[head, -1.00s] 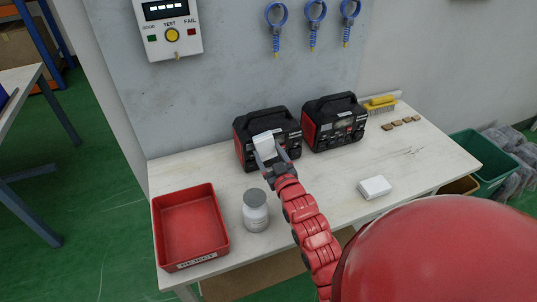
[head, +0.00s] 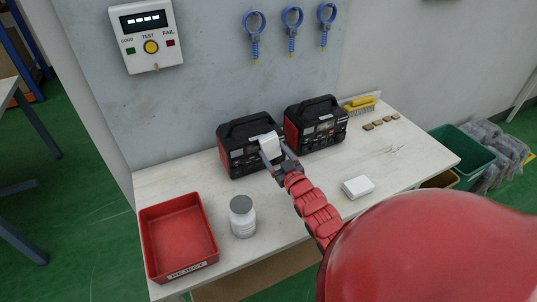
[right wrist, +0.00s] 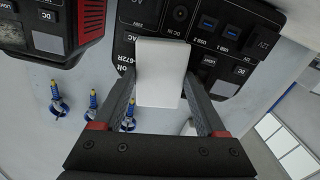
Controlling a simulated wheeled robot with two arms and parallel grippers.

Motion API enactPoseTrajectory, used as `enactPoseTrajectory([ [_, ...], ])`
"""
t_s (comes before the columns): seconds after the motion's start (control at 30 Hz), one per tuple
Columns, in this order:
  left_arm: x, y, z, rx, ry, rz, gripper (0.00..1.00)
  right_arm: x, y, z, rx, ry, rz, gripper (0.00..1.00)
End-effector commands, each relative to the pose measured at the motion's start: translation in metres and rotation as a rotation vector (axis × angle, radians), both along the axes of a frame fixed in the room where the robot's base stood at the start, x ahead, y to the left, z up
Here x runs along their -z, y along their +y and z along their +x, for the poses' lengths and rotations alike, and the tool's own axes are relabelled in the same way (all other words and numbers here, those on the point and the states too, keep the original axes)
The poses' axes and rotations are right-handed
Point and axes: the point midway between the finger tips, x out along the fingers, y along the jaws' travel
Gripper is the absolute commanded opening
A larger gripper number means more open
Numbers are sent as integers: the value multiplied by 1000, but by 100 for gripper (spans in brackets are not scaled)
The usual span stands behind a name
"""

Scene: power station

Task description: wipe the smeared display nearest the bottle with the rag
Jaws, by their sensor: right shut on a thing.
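The white rag (head: 269,143) is held between the fingers of my right gripper (head: 274,156), which is shut on it. The rag is in front of the right part of the left power station (head: 235,157), the one nearer the white bottle (head: 243,222) with a grey cap. In the right wrist view, the rag (right wrist: 160,72) covers part of the black front panel (right wrist: 233,42). I cannot tell whether it touches the panel. The display there is mostly hidden, and I see no clear smear. My left gripper is out of view.
A second power station (head: 315,125) stands to the right. A red reject tray (head: 180,235) is at the front left of the white table (head: 300,195). A white block (head: 357,187) lies at the front right.

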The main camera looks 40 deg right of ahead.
Motion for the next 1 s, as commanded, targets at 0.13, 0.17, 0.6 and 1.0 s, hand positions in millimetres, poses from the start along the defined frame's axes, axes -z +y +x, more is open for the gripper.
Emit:
enactPoseTrajectory([
  [0.13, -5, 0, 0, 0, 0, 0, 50, -2, -1, -2, 0, -1, 0, 29],
  [0.17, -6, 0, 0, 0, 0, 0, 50, -2, 0, -2, 0, -1, 0, 29],
  [0.6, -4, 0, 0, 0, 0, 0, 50, -1, 33, 9, -3, -4, 0, 29],
  [1.0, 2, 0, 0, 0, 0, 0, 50, 1, 58, 14, -2, -2, 2, 29],
])
